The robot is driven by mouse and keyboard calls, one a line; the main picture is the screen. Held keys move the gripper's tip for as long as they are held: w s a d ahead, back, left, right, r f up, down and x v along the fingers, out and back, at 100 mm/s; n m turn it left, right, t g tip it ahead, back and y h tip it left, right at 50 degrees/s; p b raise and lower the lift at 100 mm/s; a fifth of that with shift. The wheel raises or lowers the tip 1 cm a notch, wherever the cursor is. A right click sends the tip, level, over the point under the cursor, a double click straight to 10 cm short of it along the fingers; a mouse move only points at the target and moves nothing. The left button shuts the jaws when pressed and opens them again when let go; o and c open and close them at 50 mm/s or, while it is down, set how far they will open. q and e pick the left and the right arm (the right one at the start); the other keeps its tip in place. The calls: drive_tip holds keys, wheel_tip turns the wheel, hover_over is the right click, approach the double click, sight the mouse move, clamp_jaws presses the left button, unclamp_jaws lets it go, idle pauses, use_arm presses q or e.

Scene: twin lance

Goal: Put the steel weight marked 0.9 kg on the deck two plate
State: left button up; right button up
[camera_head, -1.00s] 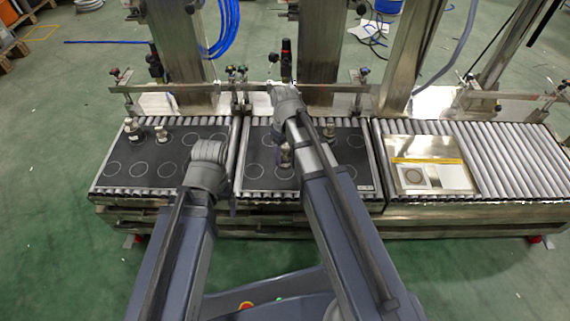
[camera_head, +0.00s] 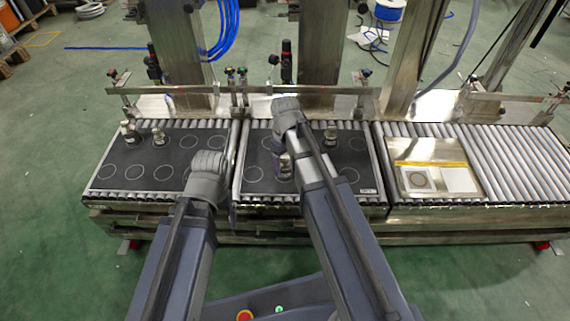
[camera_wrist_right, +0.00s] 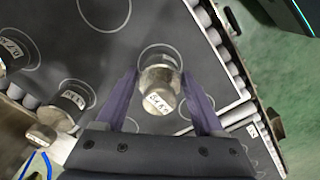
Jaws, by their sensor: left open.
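A steel weight (camera_wrist_right: 160,86) stands upright between the spread purple fingers of my right gripper (camera_wrist_right: 162,80). Its label is upside down and seems to read 0.9 kg. Dark gaps show between the weight and both fingers. In the head view this weight (camera_head: 283,166) is partly hidden by my right arm, over the middle dark plate (camera_head: 352,172). Which plate is deck two cannot be read. My left gripper (camera_head: 232,208) is mostly hidden by its own wrist, near the gap between the left and middle plates.
Another weight (camera_head: 330,134) stands at the back of the middle plate. Two weights (camera_head: 127,132) (camera_head: 158,137) stand at the back of the left plate (camera_head: 150,155). A bright metal plate (camera_head: 430,150) with a yellow strip lies on the right rollers.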

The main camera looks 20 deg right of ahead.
drive_tip(key=o, duration=0.3)
drive_tip(key=shift+r, duration=0.1)
wheel_tip(320, 180, up, 12)
drive_tip(key=p, duration=1.2)
drive_tip(key=shift+r, duration=0.1)
drive_tip(key=shift+f, duration=0.25)
wheel_tip(320, 180, down, 12)
drive_tip(key=b, duration=1.2)
drive_tip(key=shift+r, duration=0.1)
drive_tip(key=shift+r, duration=0.15)
